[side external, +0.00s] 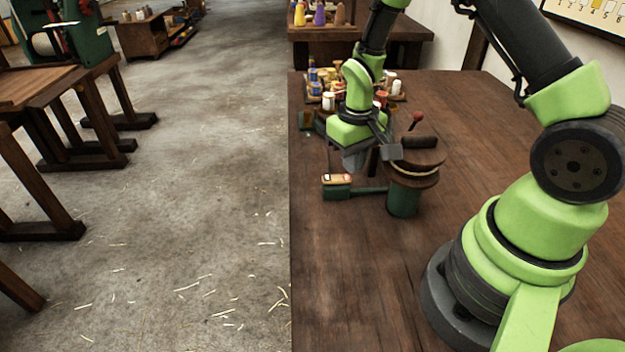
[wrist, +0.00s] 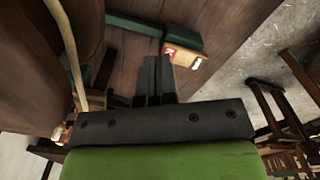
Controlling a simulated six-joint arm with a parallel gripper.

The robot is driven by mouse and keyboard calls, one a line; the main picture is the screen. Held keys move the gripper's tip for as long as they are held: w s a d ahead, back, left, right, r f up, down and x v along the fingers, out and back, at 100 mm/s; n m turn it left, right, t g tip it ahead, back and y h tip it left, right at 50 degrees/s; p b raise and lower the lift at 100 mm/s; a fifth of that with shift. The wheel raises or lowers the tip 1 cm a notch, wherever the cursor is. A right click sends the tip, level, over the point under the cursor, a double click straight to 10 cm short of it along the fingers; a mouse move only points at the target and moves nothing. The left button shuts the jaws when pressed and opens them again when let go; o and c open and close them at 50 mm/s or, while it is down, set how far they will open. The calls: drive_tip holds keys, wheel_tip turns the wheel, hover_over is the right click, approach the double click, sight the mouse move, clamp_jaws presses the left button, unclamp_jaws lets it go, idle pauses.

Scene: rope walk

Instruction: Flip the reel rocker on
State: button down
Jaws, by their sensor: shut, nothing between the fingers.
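The reel rocker (side external: 337,179) is a small red and cream switch on a dark green box at the end of a green arm, low at the table's left edge. It also shows in the wrist view (wrist: 184,55), just beyond the fingertips. The green arm joins the reel (side external: 404,197), which has a green base and wooden discs. My gripper (side external: 355,160) is shut and empty, pointing down above and slightly right of the rocker. In the wrist view its dark fingers (wrist: 157,70) are together, close beside the rocker. I cannot tell whether they touch it.
The reel's wooden disc (side external: 418,160) and a red-knobbed crank (side external: 416,121) stand close to the right of my gripper. A tray of colourful spools (side external: 325,88) is behind it. The table's left edge is near the rocker. The front of the table (side external: 350,270) is clear.

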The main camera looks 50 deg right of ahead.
drive_tip(key=shift+f, duration=0.95)
drive_tip(key=shift+r, duration=0.1)
wheel_tip(320, 180, up, 8)
idle(0.7)
drive_tip(key=s+a+r+t, duration=0.2)
drive_tip(key=r, duration=0.5)
drive_tip(key=s+a+r+t, duration=0.2)
drive_tip(key=s+a+r, duration=0.1)
drive_tip(key=r, duration=0.3)
drive_tip(key=s+a+r+t+y, duration=0.1)
drive_tip(key=s+a+r, duration=0.1)
drive_tip(key=s, duration=0.2)
drive_tip(key=s+a+r+m+t+y, duration=0.1)
drive_tip(key=s+a+r+t, duration=0.1)
drive_tip(key=s, duration=0.3)
drive_tip(key=shift+s+a+r, duration=0.2)
drive_tip(key=shift+s+r, duration=0.05)
drive_tip(key=shift+r, duration=0.6)
